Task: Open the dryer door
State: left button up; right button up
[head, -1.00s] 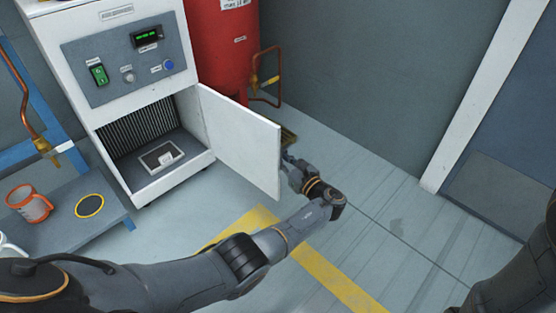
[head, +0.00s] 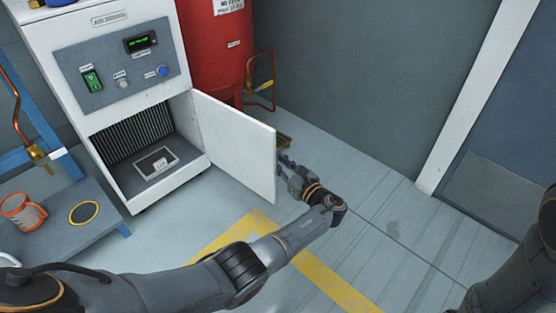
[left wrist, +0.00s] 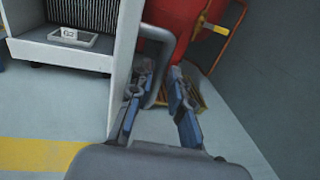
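The white dryer (head: 110,15) stands at the left in the head view. Its door (head: 235,142) is swung wide open and shows the dark ribbed chamber (head: 140,135). My left gripper (head: 284,161) is at the outer side of the door, near its free edge. In the left wrist view the door (left wrist: 126,65) appears edge-on, with a grey bar handle (left wrist: 167,52) on its outer side. The left gripper's fingers (left wrist: 162,88) are apart, with the lower part of the handle between or just beyond them; contact is unclear. My right gripper is out of view.
A red tank (head: 212,50) with a copper pipe (head: 262,85) stands behind the door. A low table at the left holds an orange-grey mug (head: 22,210) and a yellow-ringed disc (head: 84,213).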

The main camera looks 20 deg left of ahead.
pick_arm(q)
jog(key=v, duration=0.6)
jog(key=shift+d, duration=0.3)
